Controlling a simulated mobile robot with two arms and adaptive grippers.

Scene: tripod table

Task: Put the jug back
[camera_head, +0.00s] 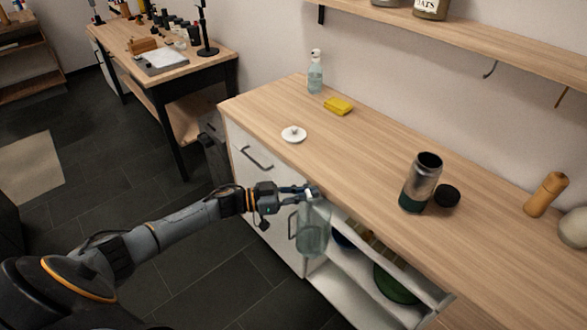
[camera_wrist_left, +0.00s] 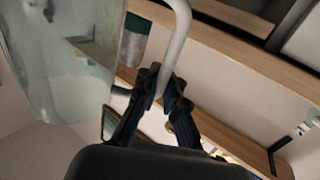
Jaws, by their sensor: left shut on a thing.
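A clear glass jug (camera_head: 313,232) hangs in front of the open cabinet under the counter, below the counter's front edge. My left gripper (camera_head: 308,193) is shut on it near its top. In the left wrist view the fingers (camera_wrist_left: 168,88) close on the jug's pale curved handle (camera_wrist_left: 181,35). The jug's glass body (camera_wrist_left: 60,60) fills the left of that view, apart from the fingers. The jug looks roughly upright in the head view. A small white round lid with a knob (camera_head: 293,134) lies on the counter (camera_head: 370,145). My right gripper is not in view.
The open cabinet's white shelf (camera_head: 340,290) holds a green bowl (camera_head: 397,287) and a dark blue one (camera_head: 343,239). On the counter stand an open metal canister (camera_head: 421,180), a black lid (camera_head: 447,195), a wooden mill (camera_head: 546,193), a yellow sponge (camera_head: 338,106) and a soap bottle (camera_head: 315,75).

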